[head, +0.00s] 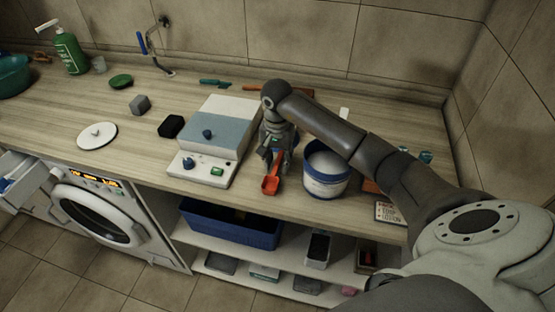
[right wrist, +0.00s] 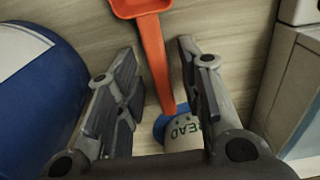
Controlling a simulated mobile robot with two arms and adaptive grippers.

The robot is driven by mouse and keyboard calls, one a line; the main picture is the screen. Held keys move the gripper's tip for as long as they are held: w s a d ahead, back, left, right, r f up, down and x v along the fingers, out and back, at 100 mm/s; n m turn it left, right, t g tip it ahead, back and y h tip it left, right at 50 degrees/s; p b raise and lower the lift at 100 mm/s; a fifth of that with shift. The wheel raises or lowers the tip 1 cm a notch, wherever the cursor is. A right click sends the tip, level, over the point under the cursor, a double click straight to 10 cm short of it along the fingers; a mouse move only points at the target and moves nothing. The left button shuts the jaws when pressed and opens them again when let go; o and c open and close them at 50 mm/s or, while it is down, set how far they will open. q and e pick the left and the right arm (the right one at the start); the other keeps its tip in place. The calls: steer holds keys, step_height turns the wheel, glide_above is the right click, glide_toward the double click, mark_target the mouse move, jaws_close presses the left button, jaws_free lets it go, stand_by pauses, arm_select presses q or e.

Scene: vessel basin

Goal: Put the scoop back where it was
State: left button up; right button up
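The orange-red scoop (head: 270,184) is near the counter's front edge in the head view, its bowl toward the front. In the right wrist view the scoop (right wrist: 153,50) has its handle running between my fingers, with gaps showing beside it. My right gripper (head: 275,158) points down over the handle; its fingers (right wrist: 158,62) stand apart. I cannot tell whether the scoop lies flat on the counter. My left gripper is not in view.
A blue and white tub (head: 325,185) stands close to the right of the gripper. A white and grey box-shaped device (head: 205,170) stands close to the left. A lettered card (head: 390,213) lies at the right front. The counter (head: 60,115) has free room farther left.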

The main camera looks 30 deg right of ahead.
mark_target(277, 163)
steer(key=shift+r, duration=0.1)
steer(key=shift+w+r, duration=0.1)
steer(key=shift+r, duration=0.15)
step_height(277, 163, up, 12)
steer(key=b, duration=0.3)
steer(key=shift+s+f, duration=0.2)
steer(key=shift+f, duration=0.05)
steer(key=shift+a+f, duration=0.1)
steer(key=shift+a, duration=0.1)
